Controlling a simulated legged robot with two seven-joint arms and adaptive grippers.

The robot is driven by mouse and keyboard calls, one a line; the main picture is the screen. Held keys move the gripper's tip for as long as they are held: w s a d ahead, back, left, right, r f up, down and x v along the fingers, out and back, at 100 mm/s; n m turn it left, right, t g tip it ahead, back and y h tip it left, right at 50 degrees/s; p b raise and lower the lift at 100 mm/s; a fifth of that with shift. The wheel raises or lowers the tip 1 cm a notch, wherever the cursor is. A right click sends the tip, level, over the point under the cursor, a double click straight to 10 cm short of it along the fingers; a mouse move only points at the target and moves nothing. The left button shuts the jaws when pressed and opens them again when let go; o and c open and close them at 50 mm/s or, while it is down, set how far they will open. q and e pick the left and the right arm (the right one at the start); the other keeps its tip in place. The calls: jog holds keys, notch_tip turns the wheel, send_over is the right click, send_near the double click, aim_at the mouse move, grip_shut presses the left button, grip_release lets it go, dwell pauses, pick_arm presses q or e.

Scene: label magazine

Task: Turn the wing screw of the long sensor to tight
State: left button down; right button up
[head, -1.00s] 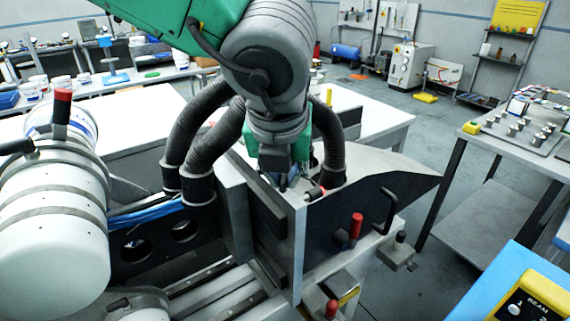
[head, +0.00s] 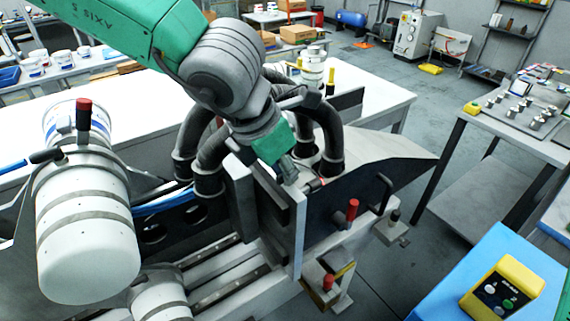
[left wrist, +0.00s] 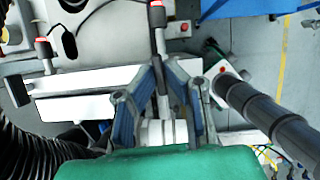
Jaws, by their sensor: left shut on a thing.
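A shorter red-tipped rod (left wrist: 44,52) stands to the left in the wrist view, apart from the fingers. My right gripper is not in view.
Thick black hoses (head: 210,160) curve close around the gripper. A red-topped handle (head: 351,209) and a black bar handle (head: 385,194) stick out from the machine's front. A white cylinder (head: 85,220) stands at left. A yellow control box (head: 502,288) lies at lower right.

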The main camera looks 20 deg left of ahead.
pick_arm(q)
jog(key=shift+w+r+m, duration=0.2)
jog(key=shift+w+m, duration=0.05)
jog(key=shift+m, duration=0.05)
jog(key=c, duration=1.7)
grip_release()
jog(key=shift+f, duration=0.15)
jog(key=v, duration=1.2)
jog(key=shift+a+f, duration=0.1)
jog(key=shift+a, duration=0.15)
jog(key=shift+f, duration=0.1)
